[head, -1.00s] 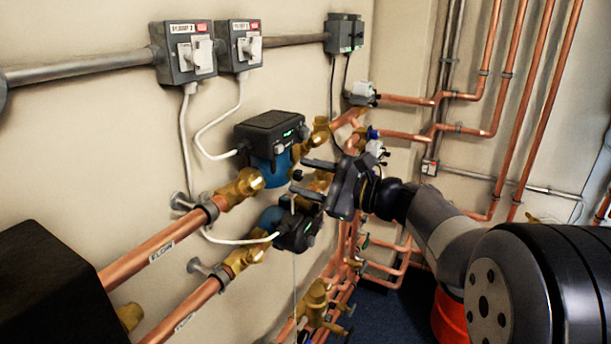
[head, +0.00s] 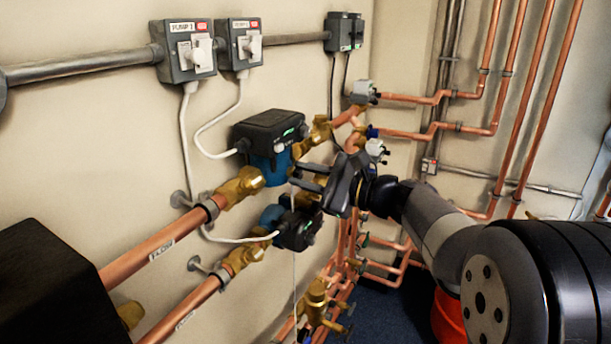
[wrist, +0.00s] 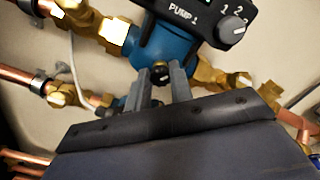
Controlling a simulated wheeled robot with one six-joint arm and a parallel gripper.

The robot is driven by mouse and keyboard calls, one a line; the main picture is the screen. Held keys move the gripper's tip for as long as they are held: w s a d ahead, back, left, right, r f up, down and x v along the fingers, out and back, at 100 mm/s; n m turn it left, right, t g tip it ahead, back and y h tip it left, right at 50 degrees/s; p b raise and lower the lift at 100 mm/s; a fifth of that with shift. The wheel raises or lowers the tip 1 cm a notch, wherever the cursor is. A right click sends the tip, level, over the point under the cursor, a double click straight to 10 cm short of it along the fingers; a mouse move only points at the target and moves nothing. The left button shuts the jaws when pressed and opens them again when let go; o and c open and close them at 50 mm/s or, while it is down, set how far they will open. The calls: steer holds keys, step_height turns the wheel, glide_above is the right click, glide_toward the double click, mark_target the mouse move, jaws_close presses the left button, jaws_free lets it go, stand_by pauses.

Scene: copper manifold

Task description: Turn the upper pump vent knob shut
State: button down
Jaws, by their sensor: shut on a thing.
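The upper pump (head: 270,150), with a blue body and a black head, sits on the upper copper line; its head reads PUMP 1 in the wrist view (wrist: 168,45). The vent knob (wrist: 161,73) is a small dark round knob with a pale mark, low on the blue body. My gripper (wrist: 161,78) is shut on the knob, one grey finger on each side. In the head view my gripper (head: 298,174) reaches the pump from the right, and the knob cannot be made out there.
The lower pump (head: 298,232) lies just below my gripper. Brass valves (head: 240,185) and copper pipes (head: 165,240) flank the pumps. White cables run to the switch boxes (head: 190,52) above. A dark box (head: 50,290) stands at front left.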

steer(key=shift+f, duration=0.15)
steer(key=shift+f+n+b, duration=0.1)
steer(key=shift+n+b, duration=0.4)
steer(key=shift+b, duration=0.5)
steer(key=n+b, duration=0.6)
steer(key=b, duration=0.2)
steer(key=shift+n, duration=0.3)
steer(key=shift+b, duration=0.35)
steer(key=c, duration=1.3)
jaws_free()
steer(key=shift+r, duration=0.2)
steer(key=shift+o, duration=0.2)
steer(key=v, duration=1)
steer(key=shift+s+d, duration=0.25)
steer(key=shift+d, duration=0.05)
